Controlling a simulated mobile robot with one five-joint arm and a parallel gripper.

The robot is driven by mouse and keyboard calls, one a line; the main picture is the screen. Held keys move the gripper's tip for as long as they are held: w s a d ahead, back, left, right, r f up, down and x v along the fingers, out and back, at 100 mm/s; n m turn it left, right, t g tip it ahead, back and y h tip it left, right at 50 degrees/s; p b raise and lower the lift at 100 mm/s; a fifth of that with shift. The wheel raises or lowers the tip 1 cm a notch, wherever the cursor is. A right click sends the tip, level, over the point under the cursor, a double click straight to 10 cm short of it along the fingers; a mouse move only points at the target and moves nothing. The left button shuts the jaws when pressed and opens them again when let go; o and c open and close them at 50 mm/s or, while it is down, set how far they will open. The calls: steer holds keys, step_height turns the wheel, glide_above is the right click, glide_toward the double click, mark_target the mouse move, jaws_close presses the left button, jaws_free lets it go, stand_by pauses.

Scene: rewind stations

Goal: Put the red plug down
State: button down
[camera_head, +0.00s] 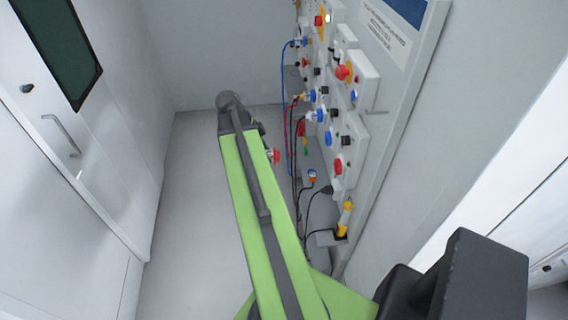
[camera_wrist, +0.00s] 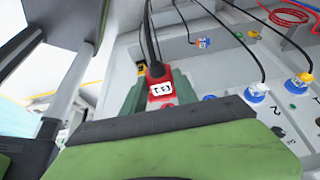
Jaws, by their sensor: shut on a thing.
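The red plug (camera_wrist: 157,74) shows in the wrist view with a white label on its face and black cable running up from it. My gripper (camera_wrist: 158,96) is shut on it, with dark green jaws on either side of the plug. In the head view, a red piece (camera_head: 276,156), which looks like the plug, shows at the right of my arm's far end. My gripper (camera_head: 268,150) is mostly hidden there behind the arm. The plug appears held in the air, left of the panel and apart from it.
A wall panel (camera_head: 392,100) with sockets, knobs and red buttons stands on the right. Blue, red and black cables (camera_head: 285,95) hang before it. A blue-orange plug (camera_head: 311,176) and a yellow piece (camera_head: 346,212) are low by it. White doors (camera_head: 70,150) are left; bare floor (camera_head: 190,200) lies between.

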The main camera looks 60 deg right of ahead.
steer(key=w+d+f+b, duration=0.1)
steer(key=d+f+b, duration=0.1)
steer(key=f+b, duration=0.6)
steer(key=w+d+f+b, duration=0.1)
steer(key=d+f+b, duration=0.1)
steer(key=f+b, duration=0.6)
steer(key=b, duration=1.5)
glide_above(320, 201)
steer(key=w+a, duration=0.2)
step_height(320, 201, down, 16)
steer(key=shift+w+a+f+g+h+b, duration=0.15)
steer(key=shift+f+g+h+b, duration=0.25)
steer(key=shift+f+b, duration=0.6)
step_height(320, 201, down, 5)
steer(key=b, duration=0.5)
steer(key=shift+w, duration=0.1)
steer(key=shift+r, duration=0.2)
steer(key=shift+f, duration=0.15)
steer(key=c, duration=1.4)
jaws_free()
steer(key=o, duration=0.5)
steer(key=shift+c, duration=0.2)
